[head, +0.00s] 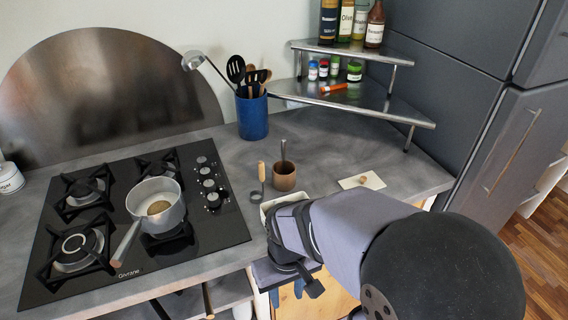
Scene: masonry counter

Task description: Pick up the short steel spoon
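A brown cup (284,184) stands on the counter right of the hob. A grey metallic handle (284,150) sticks up out of it; it may be the short steel spoon, but its lower end is hidden inside the cup. My gripper (297,280) is at the counter's front edge, nearer the camera than the cup and apart from it. Its fingers are small, dark and partly hidden by my arm, so I cannot tell whether it is open or shut.
A wooden-handled tool (261,172) is left of the cup. A white dish (270,206) is partly behind my arm. A blue utensil crock (252,118) and steel shelf (400,113) stand behind. The hob (120,262) holds a saucepan (145,192). A pale board (372,184) lies right.

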